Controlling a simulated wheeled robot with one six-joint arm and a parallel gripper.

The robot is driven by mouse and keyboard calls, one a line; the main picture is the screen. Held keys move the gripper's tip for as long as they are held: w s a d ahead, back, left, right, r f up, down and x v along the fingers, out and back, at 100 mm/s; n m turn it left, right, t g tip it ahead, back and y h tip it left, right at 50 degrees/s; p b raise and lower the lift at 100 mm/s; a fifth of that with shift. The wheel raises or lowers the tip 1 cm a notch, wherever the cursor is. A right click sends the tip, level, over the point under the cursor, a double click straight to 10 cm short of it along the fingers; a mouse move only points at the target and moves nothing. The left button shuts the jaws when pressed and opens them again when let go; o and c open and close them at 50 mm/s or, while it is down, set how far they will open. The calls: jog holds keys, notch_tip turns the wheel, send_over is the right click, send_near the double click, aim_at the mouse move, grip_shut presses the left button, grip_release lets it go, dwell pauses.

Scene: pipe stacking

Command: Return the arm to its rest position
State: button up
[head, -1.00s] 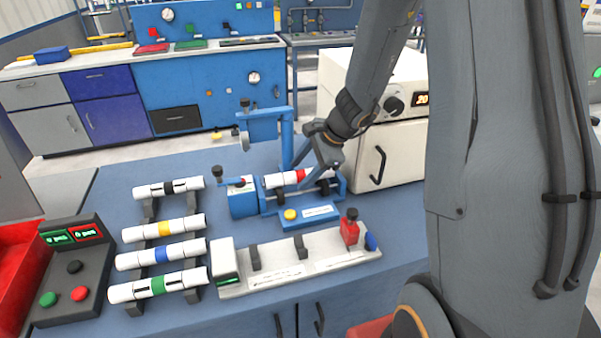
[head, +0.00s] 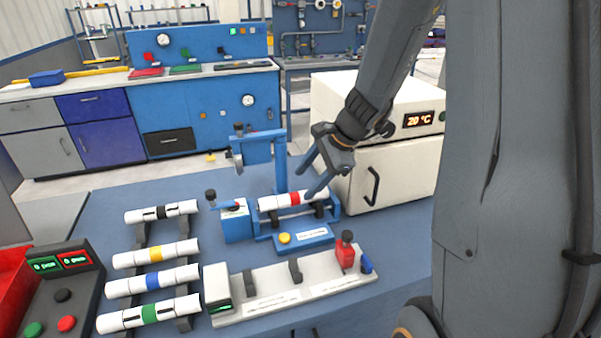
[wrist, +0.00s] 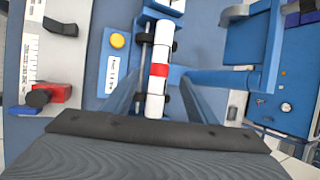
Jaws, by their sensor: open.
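My gripper (head: 311,178) is open and empty, above and at the right end of the blue fixture (head: 238,226). A white pipe with a red band (head: 272,203) lies in that fixture, on dark supports. My arm (head: 385,65) reaches down from the upper right.
A rack (head: 145,232) at the left holds several white pipes with black, yellow, blue and green bands. A pale base (head: 270,310) with a red clamp stands in front. A white oven (head: 398,165) is close behind my gripper. A button box (head: 62,290) stands at far left.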

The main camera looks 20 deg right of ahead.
jog(key=s+a+n+g+h, duration=0.3)
jog(key=s+n+h, duration=0.1)
jog(key=s+n, duration=1.3)
jog(key=shift+s+f+h, duration=0.3)
jog(key=shift+s+f, duration=0.15)
jog(key=shift+s, duration=0.4)
